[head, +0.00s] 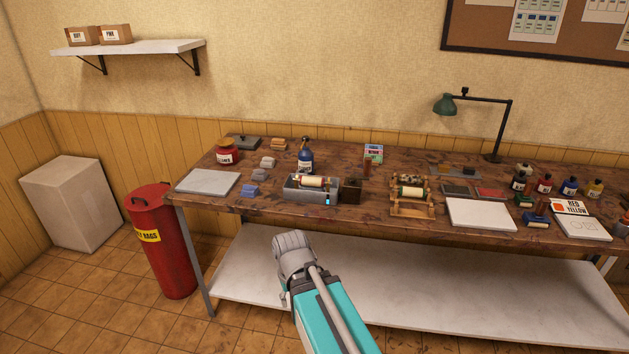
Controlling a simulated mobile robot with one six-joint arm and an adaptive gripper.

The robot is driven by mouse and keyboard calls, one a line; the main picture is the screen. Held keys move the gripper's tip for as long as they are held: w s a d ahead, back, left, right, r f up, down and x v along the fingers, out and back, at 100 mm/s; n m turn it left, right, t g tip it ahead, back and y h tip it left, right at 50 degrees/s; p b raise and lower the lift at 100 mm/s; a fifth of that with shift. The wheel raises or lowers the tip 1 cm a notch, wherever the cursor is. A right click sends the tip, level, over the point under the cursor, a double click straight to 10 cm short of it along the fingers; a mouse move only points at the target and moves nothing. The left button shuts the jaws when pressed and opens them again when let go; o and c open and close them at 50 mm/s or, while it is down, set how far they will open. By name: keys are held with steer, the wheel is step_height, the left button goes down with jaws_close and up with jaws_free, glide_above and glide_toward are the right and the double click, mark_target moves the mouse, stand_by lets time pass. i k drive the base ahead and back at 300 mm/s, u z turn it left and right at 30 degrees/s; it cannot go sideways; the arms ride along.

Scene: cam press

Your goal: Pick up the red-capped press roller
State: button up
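A cream roller (313,181) with what looks like a reddish end lies across the top of a grey metal box-like unit (298,195) on the workbench, left of its middle. It is small here, so I cannot be sure of its cap colour. A second cream roller (411,192) with dark greenish ends rests in a wooden cradle further right. My teal and grey arm reaches up from the bottom, in front of the bench. Its visible grey end is below and in front of the metal unit, apart from both rollers. No gripper fingers can be made out.
The wooden bench (370,215) is crowded. A blue bottle (306,160) stands behind the metal unit, a dark block (350,188) at its right. A white slab (481,213) lies right of the cradle. A red bin (161,245) stands at the left. A lamp (495,130) stands behind.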

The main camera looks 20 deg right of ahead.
mark_target(309, 181)
steer(key=i, duration=0.85)
steer(key=u, duration=0.05)
